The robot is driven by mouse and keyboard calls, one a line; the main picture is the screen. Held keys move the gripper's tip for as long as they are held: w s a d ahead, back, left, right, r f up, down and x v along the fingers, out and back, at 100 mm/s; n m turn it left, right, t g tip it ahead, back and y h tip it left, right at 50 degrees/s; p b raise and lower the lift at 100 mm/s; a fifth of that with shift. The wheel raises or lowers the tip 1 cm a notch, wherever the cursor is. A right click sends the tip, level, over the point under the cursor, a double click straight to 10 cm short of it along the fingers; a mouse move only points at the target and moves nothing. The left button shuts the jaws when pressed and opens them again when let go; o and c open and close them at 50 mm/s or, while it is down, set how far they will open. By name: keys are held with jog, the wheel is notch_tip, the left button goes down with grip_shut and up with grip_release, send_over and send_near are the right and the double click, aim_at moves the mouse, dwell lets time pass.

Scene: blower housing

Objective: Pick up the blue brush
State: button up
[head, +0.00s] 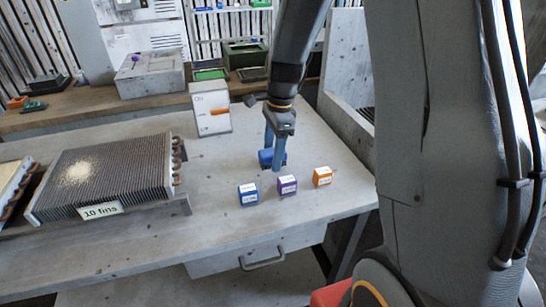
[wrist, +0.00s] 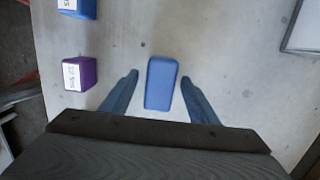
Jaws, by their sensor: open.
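The blue brush (head: 265,158) lies on the grey table, partly hidden by my gripper's fingers in the head view. In the wrist view it is a plain blue rounded block (wrist: 161,84), seen from above. My gripper (head: 272,155) points down at it and is open. In the wrist view its two blue fingers (wrist: 159,79) stand on the left and right of the brush, with a gap on each side. I cannot tell how far the fingertips are above the table.
A blue box (head: 248,194), a purple box (head: 287,185) and an orange box (head: 322,176) stand close in front of the brush. A finned block labelled "10 fins" (head: 110,175) lies left. A white box (head: 211,112) stands behind. Bare table lies between.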

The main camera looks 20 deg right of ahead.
jog(key=c, duration=1.2)
jog(key=shift+r, duration=0.1)
notch_tip(320, 180, up, 10)
jog(key=shift+f+b, duration=0.1)
jog(key=shift+b, duration=0.7)
jog(key=o, duration=0.5)
jog(key=c, duration=0.3)
jog(key=shift+d, duration=0.1)
